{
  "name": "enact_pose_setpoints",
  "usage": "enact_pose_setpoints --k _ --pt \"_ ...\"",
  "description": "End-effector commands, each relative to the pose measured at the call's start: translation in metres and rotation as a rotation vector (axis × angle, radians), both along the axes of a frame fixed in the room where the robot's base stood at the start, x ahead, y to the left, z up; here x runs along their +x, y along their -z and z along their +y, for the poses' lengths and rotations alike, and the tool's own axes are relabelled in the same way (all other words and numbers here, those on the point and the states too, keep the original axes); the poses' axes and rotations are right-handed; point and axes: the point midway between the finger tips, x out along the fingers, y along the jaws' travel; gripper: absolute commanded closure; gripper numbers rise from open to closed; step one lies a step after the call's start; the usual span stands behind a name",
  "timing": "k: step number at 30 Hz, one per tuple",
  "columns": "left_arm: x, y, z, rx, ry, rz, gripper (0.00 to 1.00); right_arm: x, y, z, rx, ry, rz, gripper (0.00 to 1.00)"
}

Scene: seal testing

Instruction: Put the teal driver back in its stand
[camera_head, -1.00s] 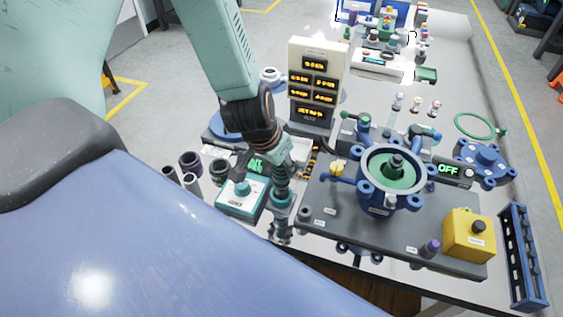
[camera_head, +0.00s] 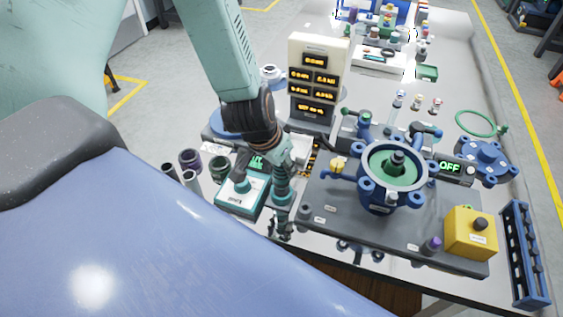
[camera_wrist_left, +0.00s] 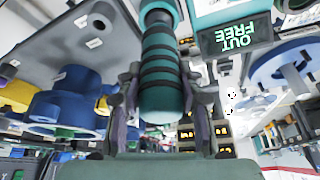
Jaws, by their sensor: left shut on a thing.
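My left gripper (camera_wrist_left: 163,106) is shut on the teal driver (camera_wrist_left: 161,70), whose grip has dark bands. In the head view the driver (camera_head: 283,199) hangs roughly upright from the left gripper (camera_head: 281,170), just right of the teal and white stand (camera_head: 243,193). The driver's lower end is hard to make out there against the table's front edge. The stand's display shows behind the arm; in the wrist view the display (camera_wrist_left: 236,38) reads "OUT FREE", upside down. The driver looks apart from the stand. My right gripper is out of view.
A grey fixture plate (camera_head: 340,222) with a blue round housing (camera_head: 378,200) lies close right of the driver. Dark cups (camera_head: 190,160) stand left of the stand. A display tower (camera_head: 318,85) rises behind. A yellow button box (camera_head: 470,233) sits at the front right.

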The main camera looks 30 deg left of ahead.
Motion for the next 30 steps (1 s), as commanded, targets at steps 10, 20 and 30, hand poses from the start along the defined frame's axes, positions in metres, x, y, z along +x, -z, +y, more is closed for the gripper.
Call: enact_pose_setpoints --k 10,20,30 --pt "0.0028 -0.0013 0.0005 0.003 0.001 -0.007 1.00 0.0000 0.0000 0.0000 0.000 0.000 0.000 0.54" --pt "0.0030 0.0006 0.0005 0.003 0.002 -0.008 1.00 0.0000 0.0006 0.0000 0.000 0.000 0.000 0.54" --pt "0.0031 0.0021 0.0006 0.002 0.001 -0.008 0.60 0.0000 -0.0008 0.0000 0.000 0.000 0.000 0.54"
